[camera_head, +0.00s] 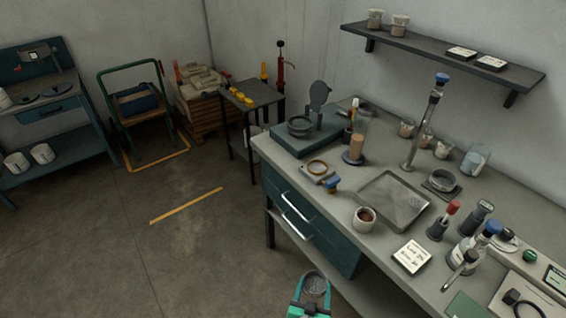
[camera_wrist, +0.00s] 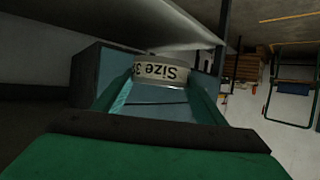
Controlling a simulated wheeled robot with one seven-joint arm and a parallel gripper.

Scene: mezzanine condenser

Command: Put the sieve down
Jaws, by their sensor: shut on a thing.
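My gripper (camera_head: 311,299), green and teal, is at the bottom of the head view, in front of the workbench's left drawer side. It is shut on the sieve (camera_head: 314,284), a round grey dish with a light rim and mesh.
A lower shelf (camera_head: 345,285) runs beneath the bench. Floor (camera_head: 170,250) to the left is clear.

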